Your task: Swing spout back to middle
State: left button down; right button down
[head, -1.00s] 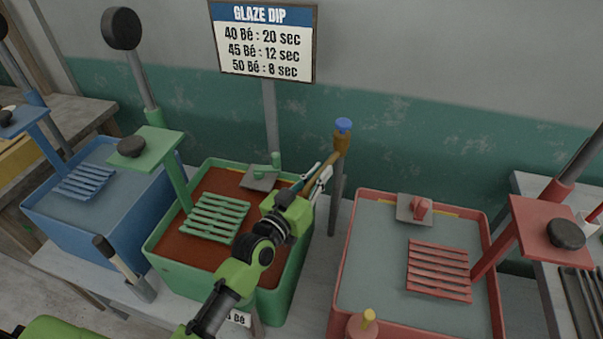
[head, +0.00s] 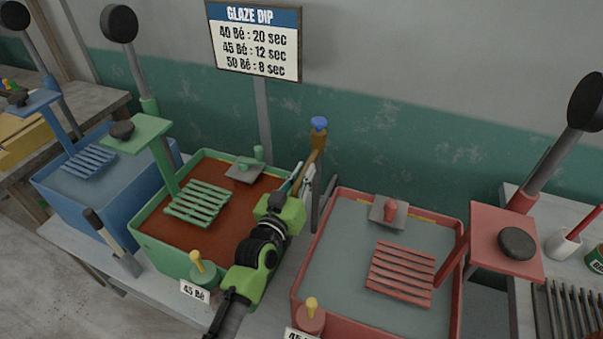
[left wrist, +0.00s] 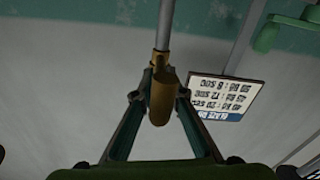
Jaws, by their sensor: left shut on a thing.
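The brass-brown spout (head: 309,162) hangs from a tap body with a blue knob (head: 319,123) on top of a grey post (head: 316,200) between the green and red vats. The spout slants down and left from the post, near the green vat's right back corner. My left gripper (head: 303,178) is shut on the spout. In the left wrist view, my left gripper's two fingers (left wrist: 160,85) close around the brass spout (left wrist: 162,100), whose rounded end points toward the camera. My right gripper is not in view.
The green vat (head: 150,238) of reddish-brown glaze lies left of the post, and the red vat (head: 462,290) of grey liquid lies right. Both hold slatted racks. A blue vat (head: 70,205) stands farther left. A Glaze Dip sign (head: 255,40) stands behind.

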aim_at(293, 191)
pick_arm(q)
jog(key=shift+r, duration=0.1)
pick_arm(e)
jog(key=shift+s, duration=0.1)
pick_arm(q)
jog(key=c, duration=2)
grip_release()
jog(key=shift+c, duration=0.2)
jog(key=shift+w, duration=0.1)
jog(key=shift+a, duration=0.1)
jog(key=v, duration=1.2)
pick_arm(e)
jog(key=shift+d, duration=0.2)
